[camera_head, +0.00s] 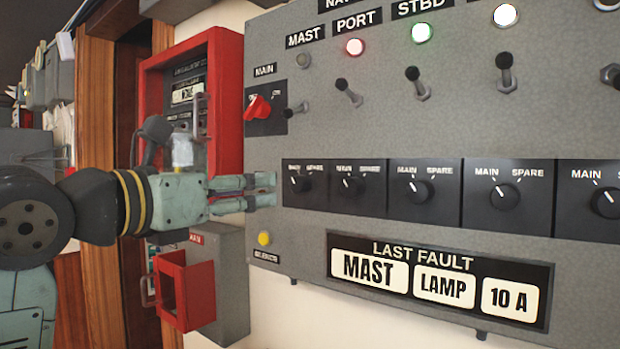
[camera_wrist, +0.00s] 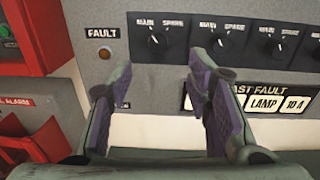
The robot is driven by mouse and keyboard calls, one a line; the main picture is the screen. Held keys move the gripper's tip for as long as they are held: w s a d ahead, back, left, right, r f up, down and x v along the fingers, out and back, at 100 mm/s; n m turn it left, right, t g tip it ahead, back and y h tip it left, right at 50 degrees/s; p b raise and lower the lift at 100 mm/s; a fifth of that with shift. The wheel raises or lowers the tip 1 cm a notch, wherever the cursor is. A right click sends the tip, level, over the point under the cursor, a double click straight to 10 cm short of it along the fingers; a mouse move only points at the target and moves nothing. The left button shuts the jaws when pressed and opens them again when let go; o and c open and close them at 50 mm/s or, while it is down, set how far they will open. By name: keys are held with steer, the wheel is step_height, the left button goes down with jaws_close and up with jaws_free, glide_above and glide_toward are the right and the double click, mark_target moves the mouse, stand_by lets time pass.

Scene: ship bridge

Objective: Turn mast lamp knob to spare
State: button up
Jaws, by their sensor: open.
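The selector knob (camera_head: 300,183) is the leftmost black knob in a row marked MAIN and SPARE, in the column under the MAST label (camera_head: 305,37). Its white pointer leans up and left, toward MAIN. It also shows in the wrist view, as the leftmost knob (camera_wrist: 158,42). My gripper (camera_head: 268,189) is open and empty, with its fingertips just left of this knob in the head view. In the wrist view the open fingers (camera_wrist: 162,72) stand below the knob, with a gap between them. Whether a fingertip touches the panel I cannot tell.
More selector knobs (camera_head: 418,191) continue to the right. Toggle switches (camera_head: 414,82) and lamps stand above; the mast lamp (camera_head: 303,61) is dark. A fault display (camera_head: 440,285) reads MAST LAMP 10 A. A red-framed box (camera_head: 226,100) and a red holder (camera_head: 188,290) flank my arm.

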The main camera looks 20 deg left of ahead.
mark_target(296, 184)
steer(key=p+x, duration=0.3)
steer(key=x, duration=0.7)
steer(key=shift+a+p, duration=0.15)
steer(key=shift+p, duration=0.15)
steer(key=shift+w+f, duration=0.1)
steer(key=shift+w, duration=0.25)
jaws_close()
